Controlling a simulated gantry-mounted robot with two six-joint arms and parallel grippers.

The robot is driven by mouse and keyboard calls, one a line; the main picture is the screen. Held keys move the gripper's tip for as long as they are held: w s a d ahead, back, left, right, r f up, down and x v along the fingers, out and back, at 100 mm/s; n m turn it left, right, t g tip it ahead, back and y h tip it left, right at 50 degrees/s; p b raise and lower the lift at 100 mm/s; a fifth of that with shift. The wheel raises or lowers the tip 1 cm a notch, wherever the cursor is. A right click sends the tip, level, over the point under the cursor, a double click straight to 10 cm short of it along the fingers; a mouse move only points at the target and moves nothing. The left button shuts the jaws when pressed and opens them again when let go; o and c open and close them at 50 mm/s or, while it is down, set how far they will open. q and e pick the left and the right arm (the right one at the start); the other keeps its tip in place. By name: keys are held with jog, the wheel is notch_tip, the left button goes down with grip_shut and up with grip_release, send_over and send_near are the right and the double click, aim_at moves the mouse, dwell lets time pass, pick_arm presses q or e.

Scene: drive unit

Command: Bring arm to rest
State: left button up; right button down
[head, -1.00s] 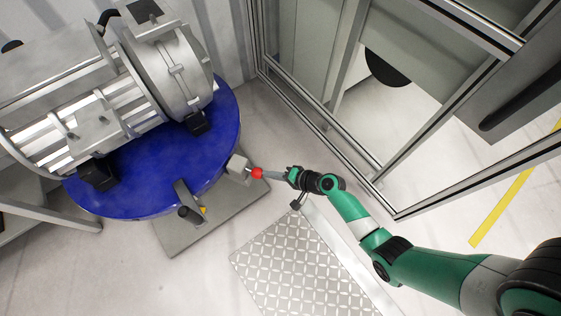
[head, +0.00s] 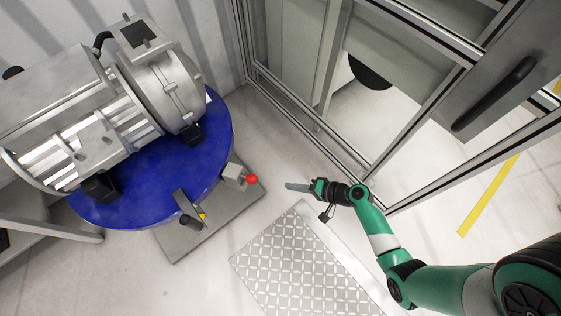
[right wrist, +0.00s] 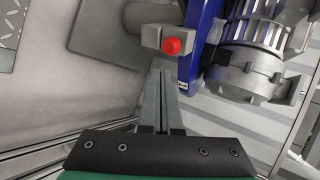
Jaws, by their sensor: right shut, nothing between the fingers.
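My right arm (head: 382,240) comes in from the lower right of the head view, green with black joints. Its gripper (head: 290,186) is shut and empty, to the right of a red button (head: 252,180) and apart from it. In the right wrist view the shut fingers (right wrist: 159,75) point toward the red button (right wrist: 172,46) on its grey box, with a gap between. My left gripper is not in view.
A grey metal drive unit (head: 150,95) lies on a round blue turntable (head: 150,205) at the left. A metal-framed fence (head: 300,132) stands behind and right of the arm. A checkered metal plate (head: 290,260) lies on the floor below the gripper.

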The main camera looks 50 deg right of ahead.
pick_arm(q)
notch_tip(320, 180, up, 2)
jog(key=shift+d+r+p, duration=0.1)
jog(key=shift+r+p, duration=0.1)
jog(key=shift+p, duration=0.3)
pick_arm(e)
jog(key=shift+v, duration=0.9)
